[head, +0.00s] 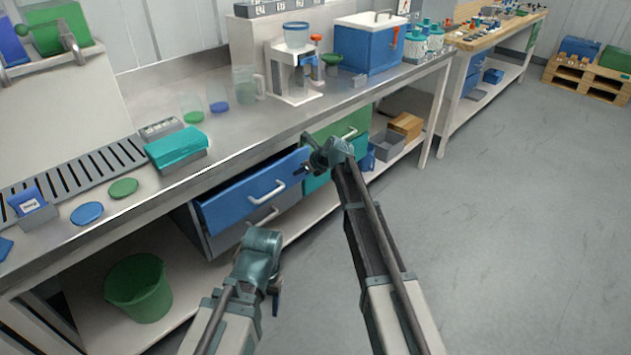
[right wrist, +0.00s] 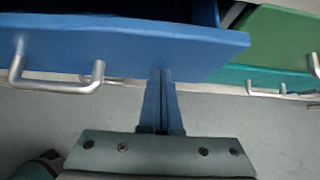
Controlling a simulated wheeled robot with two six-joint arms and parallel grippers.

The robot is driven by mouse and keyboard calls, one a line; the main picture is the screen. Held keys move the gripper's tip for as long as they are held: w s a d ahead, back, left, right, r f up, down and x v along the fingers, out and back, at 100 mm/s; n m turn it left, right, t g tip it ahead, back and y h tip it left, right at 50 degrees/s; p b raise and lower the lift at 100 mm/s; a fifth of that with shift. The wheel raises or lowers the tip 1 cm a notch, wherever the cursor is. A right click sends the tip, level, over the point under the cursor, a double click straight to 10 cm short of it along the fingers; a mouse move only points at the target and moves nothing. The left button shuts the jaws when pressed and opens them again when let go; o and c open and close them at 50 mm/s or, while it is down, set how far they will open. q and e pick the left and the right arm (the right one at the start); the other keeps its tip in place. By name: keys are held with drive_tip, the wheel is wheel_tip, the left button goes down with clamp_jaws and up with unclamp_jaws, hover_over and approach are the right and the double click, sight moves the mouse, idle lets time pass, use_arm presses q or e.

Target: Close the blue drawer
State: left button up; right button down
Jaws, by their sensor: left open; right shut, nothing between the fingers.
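The blue drawer (head: 235,200) under the steel bench is pulled out, with a dark gap showing above its front. Its front also shows in the right wrist view (right wrist: 130,48), with a silver handle (right wrist: 55,84) to the left. My right gripper (head: 303,169) is at the right end of the drawer front. In the right wrist view its shut, empty fingers (right wrist: 162,74) reach the front's lower edge, right of the handle; I cannot tell whether they touch. My left gripper (head: 275,292) is open, low in front of the bench, apart from the drawer; its fingertips are partly hidden.
A green drawer (head: 340,125) and a teal drawer (head: 316,182) are to the right of the blue one. A grey drawer front (head: 240,232) is below it. A green bucket (head: 138,290) stands on the lower shelf. The floor (head: 520,220) to the right is clear.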

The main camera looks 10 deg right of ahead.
drive_tip(key=w+a, duration=0.1)
drive_tip(key=w, duration=0.1)
drive_tip(key=w+a, duration=0.2)
drive_tip(key=shift+a, duration=0.1)
drive_tip(key=shift+w, duration=0.1)
drive_tip(key=shift+w+a+r, duration=0.1)
idle(0.3)
drive_tip(key=shift+s+d, duration=0.2)
drive_tip(key=shift+s, duration=0.1)
drive_tip(key=s+d, duration=0.2)
drive_tip(key=shift+s, duration=0.3)
drive_tip(key=p, duration=0.7)
approach(290, 165)
drive_tip(key=d+f, duration=0.2)
use_arm(q)
wheel_tip(290, 165, up, 7)
drive_tip(key=shift+a, duration=0.4)
use_arm(e)
drive_tip(key=shift+s+d, duration=0.2)
drive_tip(key=shift+d, duration=0.05)
